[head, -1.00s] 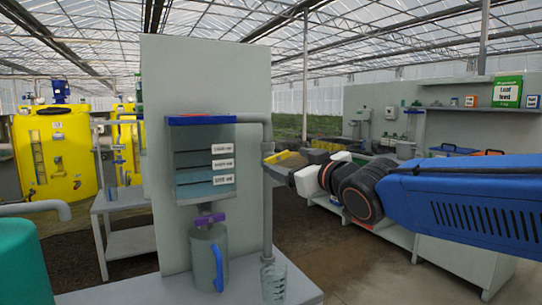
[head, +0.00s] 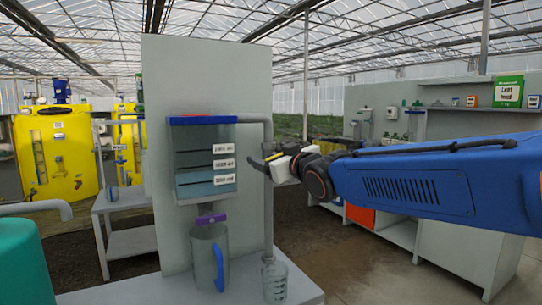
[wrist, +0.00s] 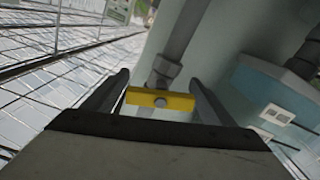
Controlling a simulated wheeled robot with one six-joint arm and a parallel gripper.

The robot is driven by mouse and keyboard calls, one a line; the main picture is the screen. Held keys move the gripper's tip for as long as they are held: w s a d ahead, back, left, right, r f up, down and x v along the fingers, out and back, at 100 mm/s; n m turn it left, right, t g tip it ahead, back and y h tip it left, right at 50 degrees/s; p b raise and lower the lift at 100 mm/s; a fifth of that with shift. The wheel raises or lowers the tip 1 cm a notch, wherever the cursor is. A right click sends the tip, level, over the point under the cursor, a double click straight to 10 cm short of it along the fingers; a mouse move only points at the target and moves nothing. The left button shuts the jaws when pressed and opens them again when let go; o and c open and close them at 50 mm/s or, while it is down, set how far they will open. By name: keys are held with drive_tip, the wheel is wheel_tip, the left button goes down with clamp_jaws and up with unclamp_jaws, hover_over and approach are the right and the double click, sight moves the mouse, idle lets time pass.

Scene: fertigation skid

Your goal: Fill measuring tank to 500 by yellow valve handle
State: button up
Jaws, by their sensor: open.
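The measuring tank (head: 192,160) is a clear box with a blue and red top edge, mounted on a grey panel. Bluish liquid fills its lower part, with its surface near the lower labels; their print is too small to read surely. The yellow valve handle (wrist: 145,98) lies crosswise between my fingers in the wrist view, on a grey pipe valve. I cannot tell whether the fingers touch it. My gripper (wrist: 158,84) is open around the handle. In the head view my gripper (head: 266,161) is beside the vertical pipe, right of the tank, and mostly hides the handle.
A purple valve (head: 210,219) sits under the tank, above a jug (head: 205,260) with a blue handle. A glass beaker (head: 274,282) stands under the pipe (head: 267,225). A green tank (head: 22,265) stands at the lower left. Yellow tanks (head: 55,155) stand behind.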

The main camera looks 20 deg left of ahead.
drive_tip(key=c, duration=1.1)
drive_tip(key=shift+o, duration=0.2)
drive_tip(key=shift+m, duration=1.8)
drive_tip(key=o, duration=1.1)
drive_tip(key=shift+c, duration=0.2)
drive_tip(key=v, duration=1.7)
